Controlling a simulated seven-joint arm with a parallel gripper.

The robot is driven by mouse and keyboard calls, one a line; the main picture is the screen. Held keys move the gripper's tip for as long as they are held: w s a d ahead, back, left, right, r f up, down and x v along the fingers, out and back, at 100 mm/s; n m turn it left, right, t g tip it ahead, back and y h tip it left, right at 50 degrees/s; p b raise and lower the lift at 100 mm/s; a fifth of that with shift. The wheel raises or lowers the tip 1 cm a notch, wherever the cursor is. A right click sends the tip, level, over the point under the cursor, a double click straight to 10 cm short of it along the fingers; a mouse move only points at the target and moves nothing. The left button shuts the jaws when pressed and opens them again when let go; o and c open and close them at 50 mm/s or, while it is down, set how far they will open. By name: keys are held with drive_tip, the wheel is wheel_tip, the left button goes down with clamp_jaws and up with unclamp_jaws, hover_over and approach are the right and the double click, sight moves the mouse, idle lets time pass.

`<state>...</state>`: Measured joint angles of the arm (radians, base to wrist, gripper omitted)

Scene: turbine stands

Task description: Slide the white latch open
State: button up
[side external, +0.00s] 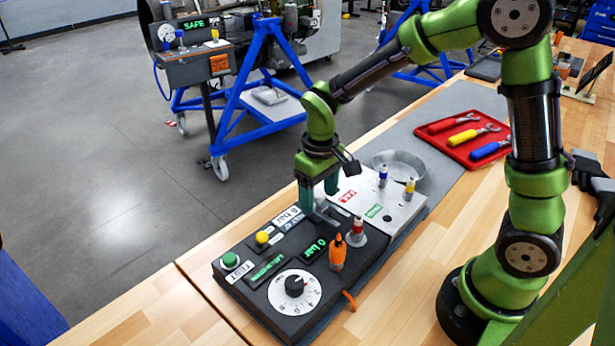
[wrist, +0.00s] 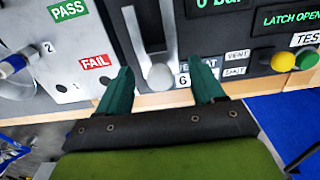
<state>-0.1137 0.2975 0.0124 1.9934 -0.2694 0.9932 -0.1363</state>
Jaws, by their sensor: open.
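The white latch shows in the wrist view as a pale rounded knob (wrist: 160,76) at the near end of a dark upright slot in the black control panel (wrist: 225,38). My gripper (wrist: 160,64) is open, with one teal finger on each side of the knob and gaps showing between. In the side view my gripper (side external: 320,203) points down over the panel's far edge, beside the pale metal plate. The fingers partly hide the latch there, and I cannot tell how high they are above it. A small green display (wrist: 288,18) reads "LATCH OPEN".
An orange-handled tool (side external: 337,254) and a red-and-white plug (side external: 357,232) stand on the near side. The panel also has a dial (side external: 294,291), a yellow button (side external: 262,237) and a green button (side external: 230,260). A metal bowl (side external: 399,165) and red tool tray (side external: 462,137) lie farther back.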

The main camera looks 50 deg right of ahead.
sight(319, 194)
drive_tip(key=shift+r, duration=3.5)
drive_tip(key=shift+f, duration=0.15)
drive_tip(key=s+r+m+t+y, duration=0.1)
drive_tip(key=s+r+m+t, duration=0.1)
drive_tip(key=s, duration=0.4)
drive_tip(key=s+d+r+m+t+y, duration=0.1)
drive_tip(key=s+r+m+t, duration=0.1)
drive_tip(key=s+r+t, duration=0.3)
drive_tip(key=shift+s+d+r, duration=0.15)
drive_tip(key=shift+s+r, duration=0.7)
drive_tip(key=shift+s, duration=0.15)
